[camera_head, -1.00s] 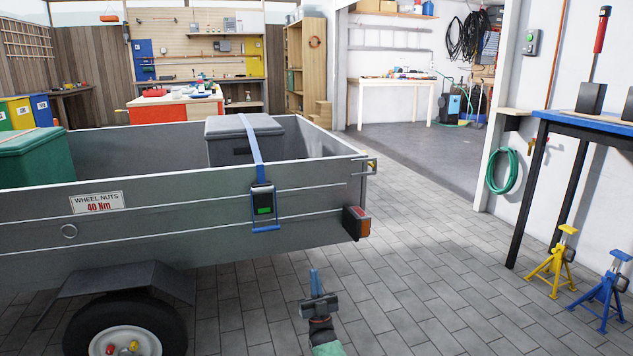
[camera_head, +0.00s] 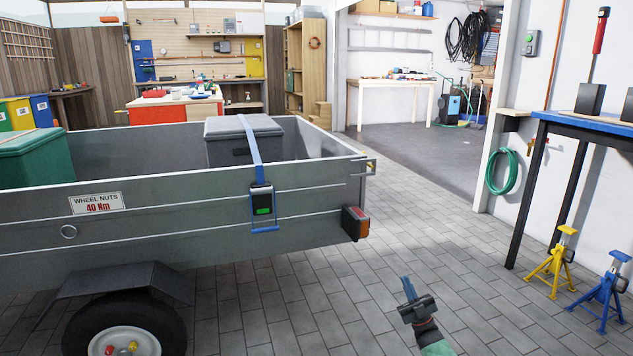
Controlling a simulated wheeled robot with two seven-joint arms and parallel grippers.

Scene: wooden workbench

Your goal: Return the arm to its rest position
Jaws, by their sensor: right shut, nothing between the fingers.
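My right gripper (camera_head: 408,288) is low in the head view, right of centre, above the grey paving. Its blue fingers are shut with nothing between them and tilt up and to the left. A bit of my right arm with a green sleeve-like part shows below it at the bottom edge. The gripper is apart from the grey trailer (camera_head: 160,240), to the right of and below its rear corner light (camera_head: 356,223). My left gripper is not in view.
A blue strap with a ratchet buckle (camera_head: 263,207) crosses a grey box (camera_head: 228,150) in the trailer. At right stand a blue-topped bench (camera_head: 585,124), a yellow axle stand (camera_head: 553,264) and a blue one (camera_head: 605,293). The paving around the gripper is clear.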

